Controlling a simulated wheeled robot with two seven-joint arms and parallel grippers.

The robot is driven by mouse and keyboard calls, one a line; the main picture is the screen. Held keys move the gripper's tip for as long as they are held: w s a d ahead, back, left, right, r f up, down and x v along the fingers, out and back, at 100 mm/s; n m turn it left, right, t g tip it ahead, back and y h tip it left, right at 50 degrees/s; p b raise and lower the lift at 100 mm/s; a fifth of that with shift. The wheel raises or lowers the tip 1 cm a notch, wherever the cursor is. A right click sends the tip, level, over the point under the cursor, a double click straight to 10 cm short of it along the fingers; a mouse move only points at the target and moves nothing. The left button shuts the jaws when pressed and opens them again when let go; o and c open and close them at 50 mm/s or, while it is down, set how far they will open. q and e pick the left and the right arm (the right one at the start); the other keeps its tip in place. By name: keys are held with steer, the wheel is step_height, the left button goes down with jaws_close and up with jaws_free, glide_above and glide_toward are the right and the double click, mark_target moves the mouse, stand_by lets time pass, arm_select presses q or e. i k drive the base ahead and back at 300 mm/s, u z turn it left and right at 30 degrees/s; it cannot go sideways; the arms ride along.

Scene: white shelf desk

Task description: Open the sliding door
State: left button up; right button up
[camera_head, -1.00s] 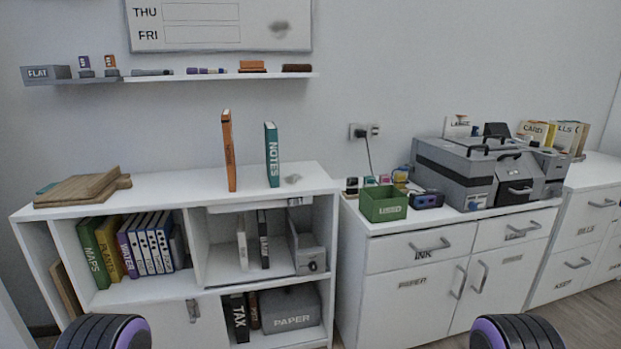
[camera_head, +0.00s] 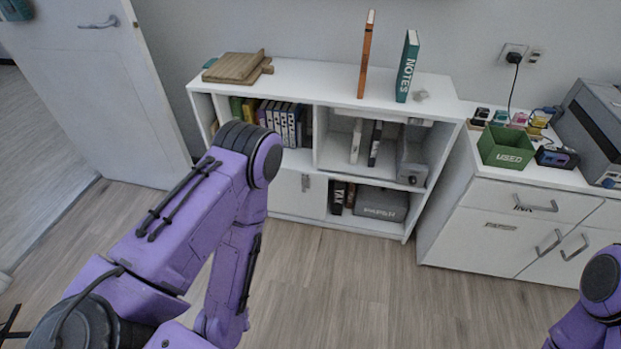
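The white sliding door (camera_head: 290,193) stands upright in the lower row of the white shelf desk (camera_head: 300,75). It covers the lower left compartment, and my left arm hides part of its left side. A small grey handle (camera_head: 306,183) sits near the door's right edge. The lower right compartment beside it is uncovered. My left arm crosses the left of the view, bent at the elbow, with its lower part running out of the bottom. Part of my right arm shows at the right edge. Both grippers are outside the picture, and nothing touches the handle.
Dark books and a grey box (camera_head: 382,203) stand in the lower right compartment. An orange book (camera_head: 366,55) and a teal notes book (camera_head: 406,66) stand on top. A white cabinet (camera_head: 480,240) is at right, a room door (camera_head: 105,90) at left. The wooden floor in front is clear.

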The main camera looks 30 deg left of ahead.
mark_target(285, 195)
steer(key=u, duration=0.65)
steer(key=i, duration=0.85)
steer(key=z, duration=0.05)
